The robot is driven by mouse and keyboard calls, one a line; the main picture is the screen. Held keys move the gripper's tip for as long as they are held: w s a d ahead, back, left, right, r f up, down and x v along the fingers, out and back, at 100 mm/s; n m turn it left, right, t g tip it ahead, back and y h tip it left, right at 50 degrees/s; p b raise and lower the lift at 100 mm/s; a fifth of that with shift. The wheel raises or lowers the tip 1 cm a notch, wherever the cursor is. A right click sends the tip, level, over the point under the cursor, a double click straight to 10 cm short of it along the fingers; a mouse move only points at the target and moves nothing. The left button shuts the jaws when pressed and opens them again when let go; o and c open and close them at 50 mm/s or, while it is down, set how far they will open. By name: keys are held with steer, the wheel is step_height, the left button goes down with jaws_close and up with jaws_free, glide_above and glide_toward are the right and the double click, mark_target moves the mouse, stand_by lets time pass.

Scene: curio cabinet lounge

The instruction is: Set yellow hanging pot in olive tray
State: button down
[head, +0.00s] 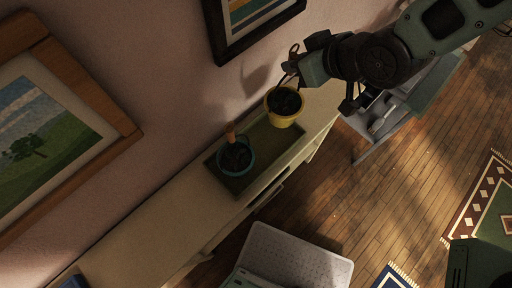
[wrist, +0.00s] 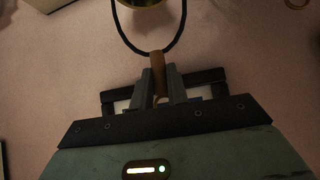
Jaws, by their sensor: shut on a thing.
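The yellow hanging pot (head: 284,107) with dark soil shows in the head view over the far right end of the olive tray (head: 262,163). Its dark handle loop rises to my gripper (head: 290,74). In the wrist view, my gripper (wrist: 160,88) is shut on the handle's brown grip (wrist: 158,72), and the pot (wrist: 150,3) is cut off at the top edge. I cannot tell whether the pot's base touches the tray. A teal pot (head: 236,158) with a brown handle grip stands in the tray's near left part.
The tray lies on a long pale cabinet (head: 170,213) against the pink wall. A framed picture (head: 250,30) hangs above. A white perforated piece of furniture (head: 295,258) stands at the front. Cabinet top left of the tray is mostly clear.

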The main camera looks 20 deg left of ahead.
steer(key=s+a, duration=0.1)
steer(key=s, duration=0.1)
steer(key=p, duration=0.4)
glide_above(280, 112)
steer(key=shift+n, duration=0.3)
steer(key=shift+f, duration=4.65)
steer(key=c, duration=1.4)
jaws_free()
steer(key=shift+f, duration=0.1)
steer(key=shift+o, duration=0.2)
steer(key=shift+b, duration=0.3)
steer(key=b+v, duration=0.3)
steer(key=v, duration=0.9)
steer(key=shift+w, duration=0.2)
steer(key=shift+d, duration=0.15)
